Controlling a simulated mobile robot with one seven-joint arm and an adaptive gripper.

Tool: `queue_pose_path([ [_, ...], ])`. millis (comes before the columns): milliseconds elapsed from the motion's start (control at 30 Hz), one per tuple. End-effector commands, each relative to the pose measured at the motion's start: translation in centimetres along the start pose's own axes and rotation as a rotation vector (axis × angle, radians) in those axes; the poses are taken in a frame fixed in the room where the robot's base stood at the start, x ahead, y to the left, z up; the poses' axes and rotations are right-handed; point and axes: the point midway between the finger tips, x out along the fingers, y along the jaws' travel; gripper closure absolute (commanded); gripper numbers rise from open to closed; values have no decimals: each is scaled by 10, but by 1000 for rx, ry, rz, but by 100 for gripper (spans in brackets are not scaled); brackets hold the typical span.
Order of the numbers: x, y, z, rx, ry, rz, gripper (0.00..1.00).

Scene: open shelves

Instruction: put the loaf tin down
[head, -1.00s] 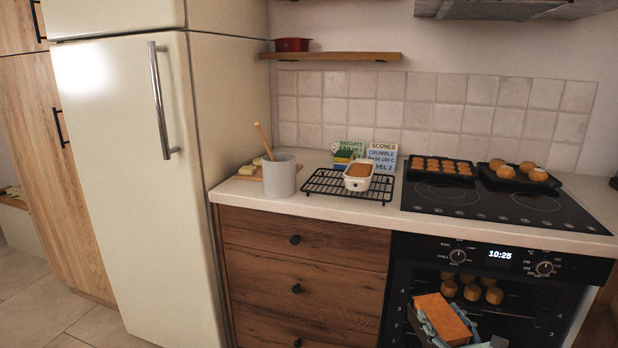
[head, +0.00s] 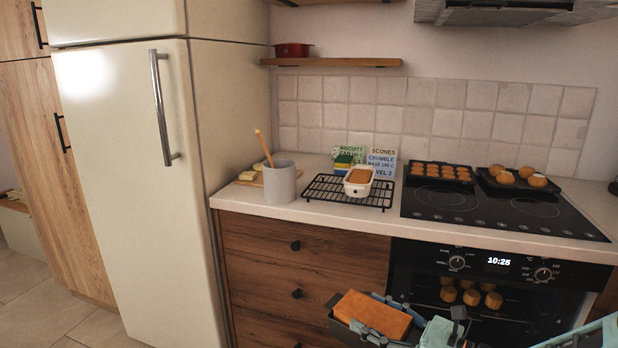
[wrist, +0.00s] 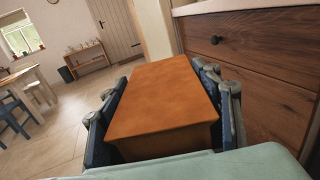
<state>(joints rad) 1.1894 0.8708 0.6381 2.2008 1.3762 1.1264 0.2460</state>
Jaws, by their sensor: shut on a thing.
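The loaf tin (head: 340,328) is dark, with an orange-brown loaf (head: 374,312) filling its top. It is held in the air in front of the drawers and oven, below the counter. My gripper (head: 388,318) is shut on it. In the wrist view the loaf (wrist: 165,95) lies between the two blue-grey fingers of my gripper (wrist: 165,110), which press its sides. The tin's walls are mostly hidden there. A black wire cooling rack (head: 322,190) stands on the counter, with a small white dish (head: 358,190) of baked food on its right part.
The counter (head: 300,213) holds a grey crock (head: 280,183) with a wooden spoon, a board with pale pieces, and recipe cards (head: 381,160). Two dark trays of buns (head: 440,172) (head: 512,182) sit on the hob (head: 450,205). The rack's left part is bare.

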Motion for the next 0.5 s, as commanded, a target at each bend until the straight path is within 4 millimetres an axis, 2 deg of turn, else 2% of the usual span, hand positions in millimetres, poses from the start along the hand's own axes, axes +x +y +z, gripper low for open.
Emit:
queue_pose_path([
  [33,1,0,13,0,-3,-8,85],
  [233,2,-1,38,1,-5,-53,85],
  [500,4,-4,82,1,-5,-144,85],
])
